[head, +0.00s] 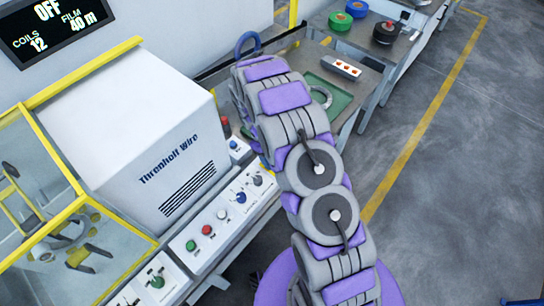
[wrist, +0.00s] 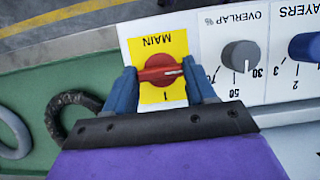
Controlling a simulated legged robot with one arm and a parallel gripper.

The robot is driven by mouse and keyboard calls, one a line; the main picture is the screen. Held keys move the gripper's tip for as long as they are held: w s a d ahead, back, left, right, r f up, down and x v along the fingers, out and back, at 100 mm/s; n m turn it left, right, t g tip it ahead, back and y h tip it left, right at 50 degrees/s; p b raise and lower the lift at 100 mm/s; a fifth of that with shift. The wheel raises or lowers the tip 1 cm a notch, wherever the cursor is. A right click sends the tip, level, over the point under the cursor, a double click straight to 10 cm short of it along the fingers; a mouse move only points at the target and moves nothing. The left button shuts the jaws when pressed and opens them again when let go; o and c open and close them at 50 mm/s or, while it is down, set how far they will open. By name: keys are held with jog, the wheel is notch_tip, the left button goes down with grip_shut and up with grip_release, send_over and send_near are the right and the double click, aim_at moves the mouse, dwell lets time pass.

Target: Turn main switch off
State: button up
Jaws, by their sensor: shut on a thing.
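The main switch is a red rotary knob (wrist: 158,70) on a yellow plate marked MAIN, upside down in the wrist view. Its handle lies across the plate, with a white pointer mark towards the right. An "I" mark shows below the knob. My gripper (wrist: 160,76) has its two blue fingers on either side of the knob, shut on it. In the head view my arm reaches over the control panel, and I cannot clearly make out the gripper or the switch there.
A display (head: 55,27) reads OFF, COILS 12, FILM 40 m. Beside the switch are a grey overlap knob (wrist: 241,55) and a blue layers knob (wrist: 305,47). A green tray (wrist: 20,90) with a dark ring (wrist: 70,122) lies left. Floor (head: 450,180) at right is clear.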

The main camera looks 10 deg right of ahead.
jog(key=shift+w, duration=0.1)
jog(key=o, duration=1)
jog(key=shift+o, duration=0.2)
jog(key=p+v, duration=0.1)
jog(key=v, duration=1.6)
jog(key=shift+a, duration=0.2)
jog(key=shift+r, duration=0.1)
